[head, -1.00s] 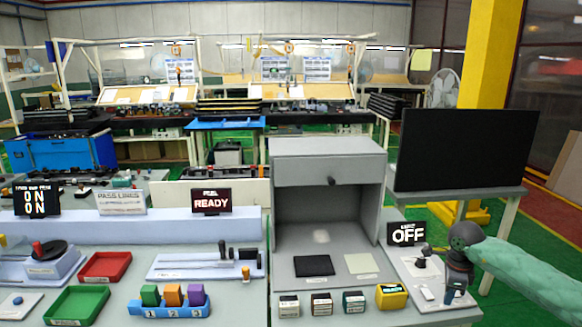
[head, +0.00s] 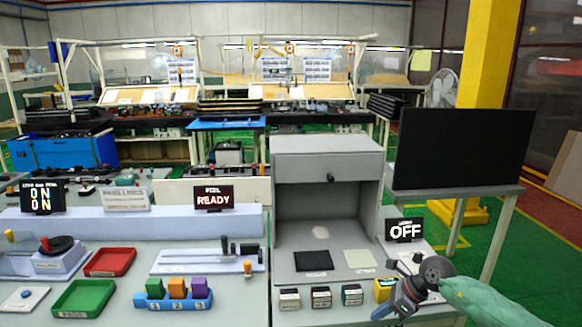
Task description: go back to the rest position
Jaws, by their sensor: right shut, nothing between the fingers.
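My right gripper (head: 384,312) is in the lower right of the head view, on the green-sleeved arm that comes in from the right edge. It is shut and empty, pointing down and to the left. It is in front of the yellow box (head: 383,290) and partly hides it. I cannot tell whether it touches anything. My left gripper is not in view.
A grey cabinet (head: 328,165) with an open bay stands at the centre. Several small boxes line its front. A light sign (head: 405,229) reads OFF. A dark monitor (head: 463,148) stands behind right. Red (head: 110,262) and green trays (head: 84,299) lie left.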

